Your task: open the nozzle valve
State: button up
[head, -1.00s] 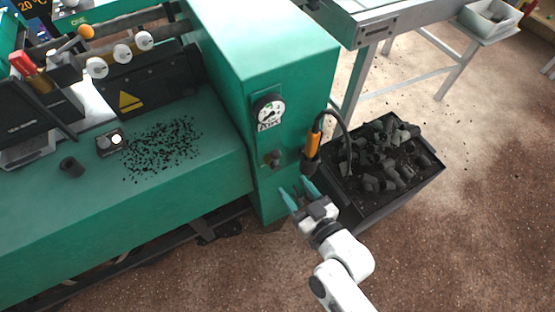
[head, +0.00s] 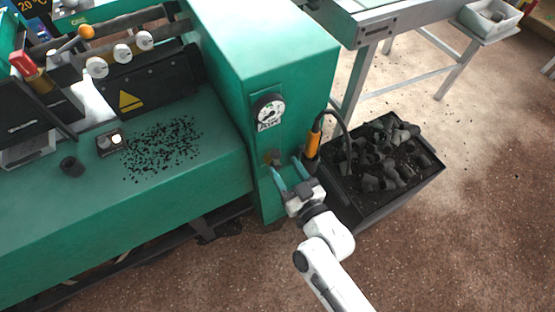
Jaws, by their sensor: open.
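The small valve (head: 268,157) sits on the green machine's end face, below the round gauge; I take it for the nozzle valve. It is partly hidden by my gripper, so its handle position cannot be told. My gripper (head: 284,165) has two teal fingers spread apart, with no object held between them. The fingertips are close to the valve, just below and to the right of it; whether they touch it cannot be told. An orange-handled air nozzle (head: 313,145) with a black hose hangs just right of the fingers.
The pressure gauge (head: 268,109) is above the valve. A black bin (head: 417,188) of dark plugs stands at the right, close to my arm. A green bench (head: 70,220) with black crumbs extends left. The brown floor (head: 450,265) at lower right is clear.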

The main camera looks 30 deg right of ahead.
aim_at(276, 160)
jog(key=shift+w, duration=0.15)
jog(key=shift+w+p, duration=0.4)
jog(key=shift+w, duration=1.5)
jog(key=shift+c, duration=0.2)
jog(key=c, duration=0.7)
